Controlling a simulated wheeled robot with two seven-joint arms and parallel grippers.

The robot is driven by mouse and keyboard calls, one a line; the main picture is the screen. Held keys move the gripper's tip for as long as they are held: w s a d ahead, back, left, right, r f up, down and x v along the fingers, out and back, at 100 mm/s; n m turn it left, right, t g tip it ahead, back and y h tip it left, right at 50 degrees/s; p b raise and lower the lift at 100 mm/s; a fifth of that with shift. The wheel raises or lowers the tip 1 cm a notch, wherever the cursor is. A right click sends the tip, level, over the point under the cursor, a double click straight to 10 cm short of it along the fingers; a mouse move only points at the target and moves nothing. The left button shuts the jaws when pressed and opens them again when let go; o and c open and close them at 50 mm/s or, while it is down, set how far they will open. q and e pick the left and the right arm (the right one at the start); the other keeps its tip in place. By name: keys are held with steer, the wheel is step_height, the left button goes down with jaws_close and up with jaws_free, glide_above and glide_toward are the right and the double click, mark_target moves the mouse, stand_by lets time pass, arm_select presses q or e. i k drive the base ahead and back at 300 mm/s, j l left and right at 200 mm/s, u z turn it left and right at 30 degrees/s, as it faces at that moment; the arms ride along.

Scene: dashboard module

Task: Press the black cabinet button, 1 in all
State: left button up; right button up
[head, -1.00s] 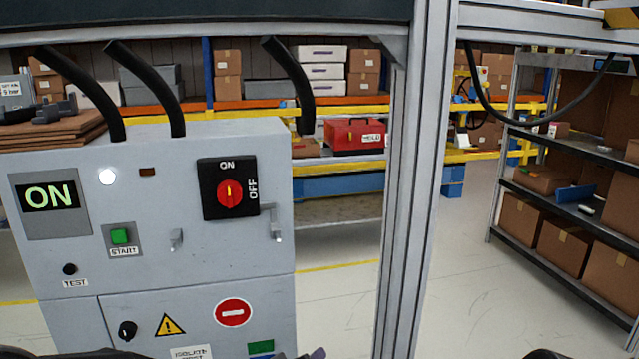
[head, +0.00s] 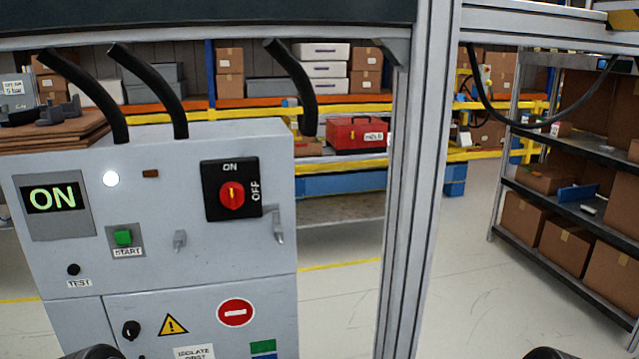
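The grey cabinet (head: 150,220) stands at the left in the head view. Its small round black button (head: 73,269) sits above a "TEST" label on the left part of the front and is not covered. Neither gripper can be made out in the head view. Only dark rounded parts, probably of my arms, show at the bottom edge, below the cabinet front and towards the right.
The cabinet also bears a lit "ON" display (head: 54,198), a green START button (head: 123,236), a red rotary switch (head: 232,194) and a black knob (head: 131,330). A metal post (head: 415,200) stands right of it. Open floor (head: 470,290) lies beyond.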

mark_target(73, 270)
steer(key=k+j, duration=0.15)
steer(key=j, duration=0.25)
steer(key=k+j, duration=0.1)
steer(key=j, duration=0.3)
steer(key=k+j, duration=0.15)
steer(key=j, duration=0.25)
steer(key=k+j, duration=0.1)
steer(key=j, duration=0.3)
steer(key=k+j, duration=0.15)
steer(key=j, duration=0.25)
